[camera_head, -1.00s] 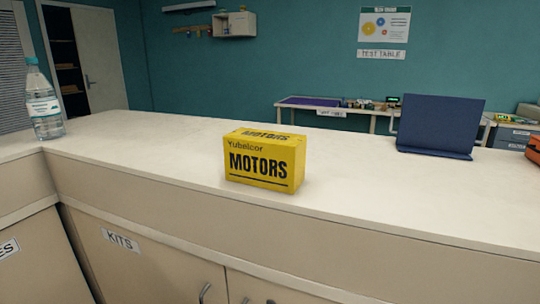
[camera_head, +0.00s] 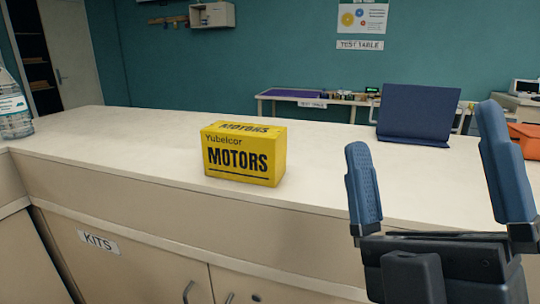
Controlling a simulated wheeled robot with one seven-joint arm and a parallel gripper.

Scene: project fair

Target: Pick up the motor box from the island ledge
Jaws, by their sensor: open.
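The motor box (camera_head: 243,155) is a yellow carton with black "Yubelcor MOTORS" lettering. It stands upright near the front edge of the pale island ledge (camera_head: 120,135), left of the middle of the view. My gripper (camera_head: 430,155) is at the right of the view, with two blue ridged fingers pointing up and spread wide. It is open and empty, to the right of the box and apart from it.
A water bottle (camera_head: 12,105) stands on the ledge at the far left. A dark blue panel (camera_head: 418,115) stands at the back right, with an orange case (camera_head: 525,140) further right. Cabinets labelled "KITS" (camera_head: 98,242) are below. The ledge around the box is clear.

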